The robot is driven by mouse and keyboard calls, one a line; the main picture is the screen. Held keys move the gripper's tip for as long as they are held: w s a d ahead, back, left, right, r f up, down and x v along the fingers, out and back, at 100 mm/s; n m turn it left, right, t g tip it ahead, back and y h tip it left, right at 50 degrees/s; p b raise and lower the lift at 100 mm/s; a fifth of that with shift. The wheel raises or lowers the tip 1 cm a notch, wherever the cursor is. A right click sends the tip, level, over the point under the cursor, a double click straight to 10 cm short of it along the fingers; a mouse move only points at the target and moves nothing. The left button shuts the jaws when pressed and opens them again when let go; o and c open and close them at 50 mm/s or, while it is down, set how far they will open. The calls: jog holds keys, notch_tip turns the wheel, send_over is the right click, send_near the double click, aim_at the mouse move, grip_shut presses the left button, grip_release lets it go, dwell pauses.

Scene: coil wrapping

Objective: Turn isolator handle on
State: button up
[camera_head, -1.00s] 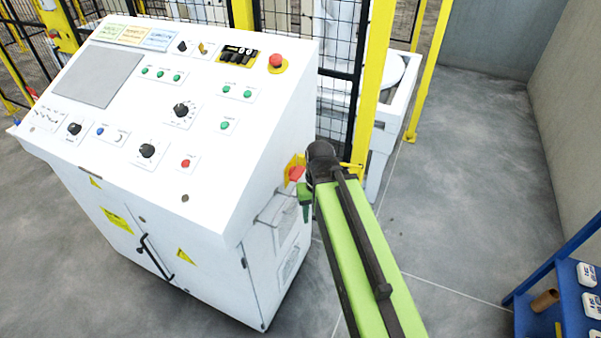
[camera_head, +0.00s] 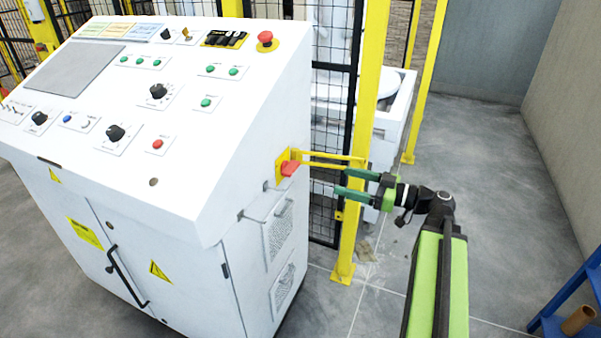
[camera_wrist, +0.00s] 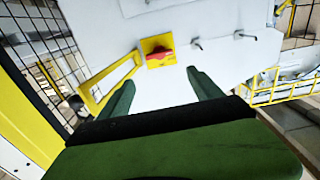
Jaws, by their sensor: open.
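The isolator handle (camera_head: 290,168) is a red knob on a yellow plate, on the right side wall of the white control cabinet (camera_head: 215,250). In the wrist view the red handle (camera_wrist: 160,56) sits ahead of and between the fingertips, lying nearly level on its yellow plate. My gripper (camera_head: 342,182) has green fingers, is open and empty, and points left toward the handle. A gap separates the fingertips from the handle. It also shows in the wrist view (camera_wrist: 160,78), with the two fingers spread apart.
A yellow bar (camera_head: 330,158) stretches beside the handle toward a yellow post (camera_head: 365,150) and mesh fence. Metal handles (camera_head: 265,212) and vents are below the isolator. A blue rack (camera_head: 565,300) stands at the lower right. Open floor (camera_head: 500,200) lies to the right.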

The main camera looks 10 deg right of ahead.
aim_at(295, 168)
jog(key=x, duration=1.5)
jog(key=shift+w+a+f, duration=0.1)
jog(key=shift+w+a, duration=0.15)
jog(key=shift+a, duration=0.1)
